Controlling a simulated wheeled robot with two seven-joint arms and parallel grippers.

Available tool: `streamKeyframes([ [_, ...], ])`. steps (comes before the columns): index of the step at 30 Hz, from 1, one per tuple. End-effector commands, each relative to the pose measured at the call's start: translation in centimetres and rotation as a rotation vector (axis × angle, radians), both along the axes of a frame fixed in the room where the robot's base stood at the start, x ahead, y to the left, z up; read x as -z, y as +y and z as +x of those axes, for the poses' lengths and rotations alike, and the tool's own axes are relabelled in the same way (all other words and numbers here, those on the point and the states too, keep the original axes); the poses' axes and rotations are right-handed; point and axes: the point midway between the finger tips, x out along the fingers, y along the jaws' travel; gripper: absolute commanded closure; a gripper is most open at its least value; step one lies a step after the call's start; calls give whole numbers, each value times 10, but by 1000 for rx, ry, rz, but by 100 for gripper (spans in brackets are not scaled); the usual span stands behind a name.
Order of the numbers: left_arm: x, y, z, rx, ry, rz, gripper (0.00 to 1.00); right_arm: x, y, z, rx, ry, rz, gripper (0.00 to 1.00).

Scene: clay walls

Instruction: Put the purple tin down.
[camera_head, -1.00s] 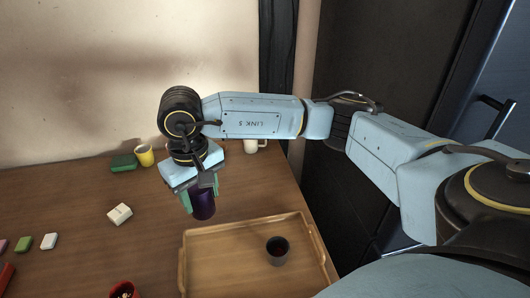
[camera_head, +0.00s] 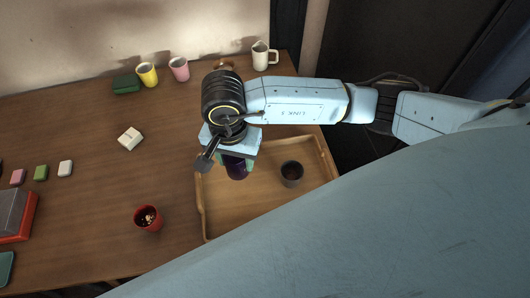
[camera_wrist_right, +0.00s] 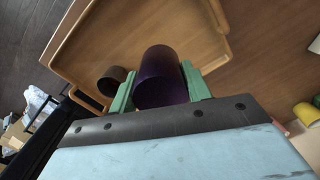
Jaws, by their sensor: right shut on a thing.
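The purple tin (camera_head: 236,171) is held by my right gripper (camera_head: 236,160) over the left part of the wooden tray (camera_head: 222,219). In the right wrist view the purple tin (camera_wrist_right: 161,78) sits between the two green fingers of my right gripper (camera_wrist_right: 160,84), with the tray (camera_wrist_right: 120,30) beyond it. I cannot tell whether the tin's base touches the tray. My left gripper is not in view.
A dark cup (camera_head: 292,174) stands in the tray, right of the tin. A red cup (camera_head: 148,218) stands left of the tray. A white jug (camera_head: 264,56), pink cup (camera_head: 179,69) and yellow cup (camera_head: 147,74) stand at the back. The tray's front middle is bare.

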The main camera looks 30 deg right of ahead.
Motion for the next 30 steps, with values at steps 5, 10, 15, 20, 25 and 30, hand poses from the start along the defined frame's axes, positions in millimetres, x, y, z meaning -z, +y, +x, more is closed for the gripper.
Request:
streamKeyframes([
  [5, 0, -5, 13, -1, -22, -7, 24, 28, 4, -5, 39, 4, 2, 75],
  [10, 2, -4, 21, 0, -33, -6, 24, 57, 4, -5, 36, 2, 2, 75],
  [15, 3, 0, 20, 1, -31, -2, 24, 69, 4, -4, 35, 1, 2, 75],
  [20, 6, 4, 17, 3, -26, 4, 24, 90, 4, -4, 35, 4, 2, 75],
  [25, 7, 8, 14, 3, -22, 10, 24, 103, 4, -3, 33, -1, 2, 75],
  [30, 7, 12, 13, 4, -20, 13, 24, 102, 4, -3, 33, -1, 3, 75],
])
